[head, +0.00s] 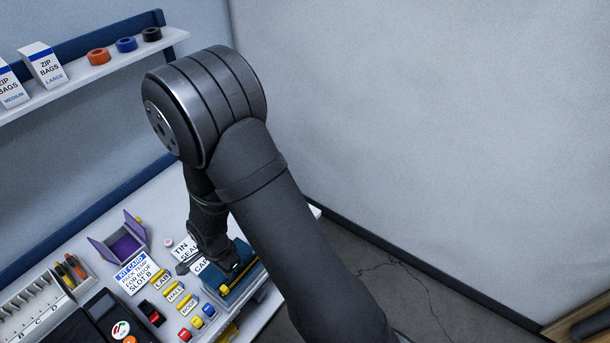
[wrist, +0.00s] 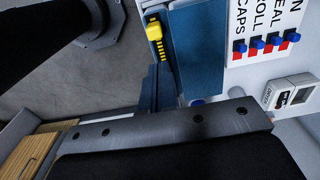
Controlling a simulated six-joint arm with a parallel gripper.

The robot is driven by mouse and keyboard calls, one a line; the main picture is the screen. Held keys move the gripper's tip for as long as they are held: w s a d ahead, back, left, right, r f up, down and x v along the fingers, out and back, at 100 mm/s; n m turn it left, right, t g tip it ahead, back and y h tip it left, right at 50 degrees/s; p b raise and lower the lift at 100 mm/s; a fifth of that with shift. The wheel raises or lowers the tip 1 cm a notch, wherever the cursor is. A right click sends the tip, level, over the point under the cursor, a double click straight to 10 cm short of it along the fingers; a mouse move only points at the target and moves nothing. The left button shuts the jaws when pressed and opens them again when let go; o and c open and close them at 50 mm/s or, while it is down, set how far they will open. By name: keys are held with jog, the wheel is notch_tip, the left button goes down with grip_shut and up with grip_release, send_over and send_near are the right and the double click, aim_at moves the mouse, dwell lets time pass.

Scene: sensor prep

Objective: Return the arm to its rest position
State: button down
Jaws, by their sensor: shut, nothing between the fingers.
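My gripper (head: 184,267) is small and dark in the head view, at the end of my arm, over the right part of the bench beside a teal tray (head: 240,290). It is shut and holds nothing. My own arm hides part of the bench around it. The teal tray, with a yellow-and-black item (head: 236,272) on it, also shows in the wrist view (wrist: 195,75). The yellow item lies along its left edge there (wrist: 159,45). My gripper's dark body fills the bottom of the wrist view; its fingertips are not clear there.
A purple holder (head: 124,244), a kit card (head: 132,272) and yellow label blocks stand on the bench. Red and blue clips (wrist: 273,43) line a label board. A shelf (head: 90,72) with bags and tape rolls hangs at upper left. Open floor (head: 420,285) lies at right.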

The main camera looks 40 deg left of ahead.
aim_at(232, 286)
notch_tip(232, 286, down, 6)
jog(key=shift+f, duration=0.25)
jog(key=shift+s, duration=0.4)
jog(key=shift+w, duration=0.1)
jog(key=shift+w, duration=0.25)
jog(key=shift+w+r, duration=0.1)
jog(key=shift+r, duration=0.25)
notch_tip(232, 286, up, 6)
notch_tip(232, 286, down, 7)
jog(key=shift+f, duration=0.1)
jog(key=shift+s, duration=0.2)
jog(key=w, duration=1.1)
jog(key=shift+w+r, duration=0.2)
jog(key=shift+w, duration=0.15)
